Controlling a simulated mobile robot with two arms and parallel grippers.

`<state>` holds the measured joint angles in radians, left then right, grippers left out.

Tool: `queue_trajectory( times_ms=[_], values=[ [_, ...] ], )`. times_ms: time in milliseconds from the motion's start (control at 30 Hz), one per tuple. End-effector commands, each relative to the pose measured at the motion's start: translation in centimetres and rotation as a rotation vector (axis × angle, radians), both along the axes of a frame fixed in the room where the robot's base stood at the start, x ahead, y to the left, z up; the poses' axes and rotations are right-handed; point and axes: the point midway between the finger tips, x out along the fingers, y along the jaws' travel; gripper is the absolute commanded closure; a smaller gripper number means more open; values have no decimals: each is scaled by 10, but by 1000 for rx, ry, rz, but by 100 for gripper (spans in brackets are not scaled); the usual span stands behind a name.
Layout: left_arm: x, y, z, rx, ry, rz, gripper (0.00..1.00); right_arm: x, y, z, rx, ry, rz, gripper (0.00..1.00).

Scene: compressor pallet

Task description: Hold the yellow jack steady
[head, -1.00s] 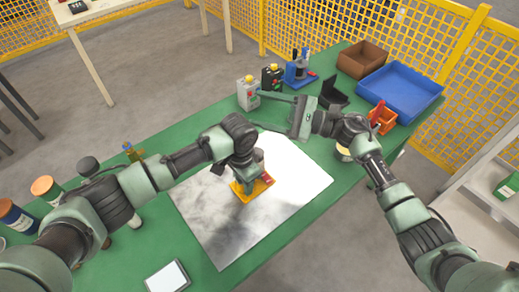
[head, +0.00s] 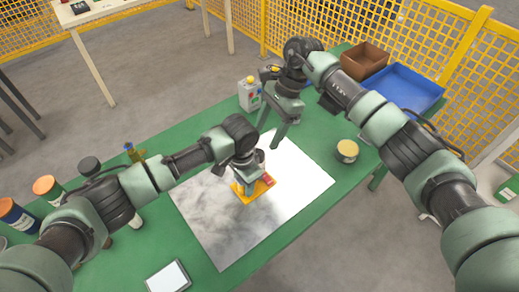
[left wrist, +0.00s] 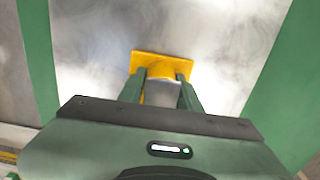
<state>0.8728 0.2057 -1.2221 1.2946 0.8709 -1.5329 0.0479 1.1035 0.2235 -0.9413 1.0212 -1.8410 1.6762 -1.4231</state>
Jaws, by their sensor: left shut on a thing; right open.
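The yellow jack (head: 246,199) stands on the grey-white metal sheet on the green table. My left gripper (head: 250,186) reaches down over it and is shut on it, hiding most of its upper part. A red part shows at the jack's right side. In the left wrist view, the jack's yellow plate (left wrist: 165,64) shows at and beyond the two fingertips (left wrist: 161,78). My right gripper (head: 269,138) is open and empty, pointing down above the sheet's far edge.
A grey box with a button (head: 249,95), a brown bin (head: 364,60) and a blue tray (head: 405,92) stand at the back. A round tin (head: 347,151) is right of the sheet. Jars (head: 47,188) stand at left. The sheet (head: 215,238) is clear in front.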

Motion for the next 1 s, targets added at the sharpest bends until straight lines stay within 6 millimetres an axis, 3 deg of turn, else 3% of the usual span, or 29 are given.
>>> queue_trajectory(
  times_ms=[100, 333, 767, 867, 1000],
  values=[
    [0, -1, 0, -1, 1, -1, 100, -6, 9, -24, 2, 4, 0, 39],
    [0, -1, 0, -1, 1, -1, 100, -11, 21, -56, 4, 1, 0, 39],
    [0, -1, 0, -1, 1, -1, 100, -13, 25, -66, 3, -1, 0, 39],
    [0, -1, 0, -1, 1, -1, 100, -13, 24, -66, 4, -1, 0, 62],
    [0, -1, 0, -1, 1, -1, 100, -13, 24, -66, 4, -1, 0, 100]
  ],
)
